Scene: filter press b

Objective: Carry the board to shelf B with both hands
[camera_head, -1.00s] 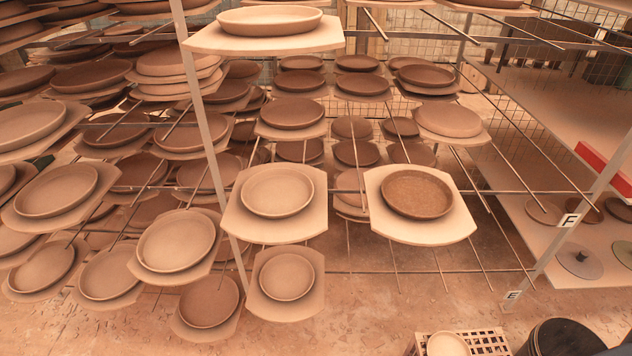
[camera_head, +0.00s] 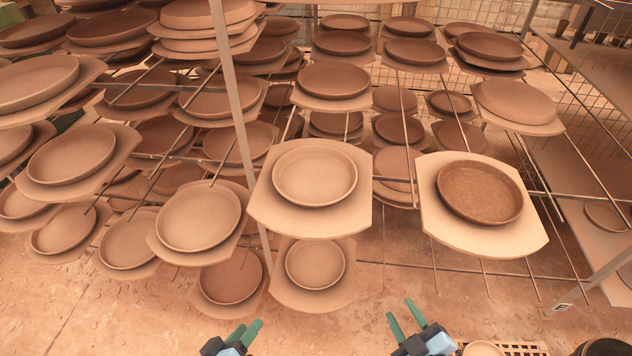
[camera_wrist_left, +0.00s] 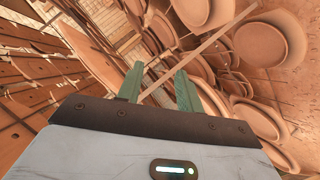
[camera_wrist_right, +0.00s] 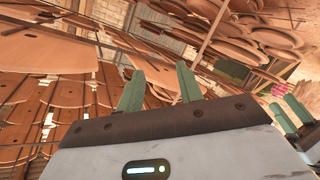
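Several pale boards bear round clay plates on the rod shelves. The front middle board (camera_head: 310,226) holds a light plate (camera_head: 315,173). The front right board (camera_head: 470,238) holds a darker speckled plate (camera_head: 480,191). I cannot tell which board the task means, and no label B is readable. My left gripper (camera_head: 245,331) is open and empty, low in front of the shelves; its separated fingers show in the left wrist view (camera_wrist_left: 158,85). My right gripper (camera_head: 403,318) is open and empty below the front right board; its fingers are apart in the right wrist view (camera_wrist_right: 160,88).
A metal upright (camera_head: 238,115) stands left of the front middle board. Loaded boards crowd the left. A label E (camera_head: 562,307) marks a post at lower right. A perforated crate (camera_head: 520,348) and a dark bin (camera_head: 603,348) stand on the floor there.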

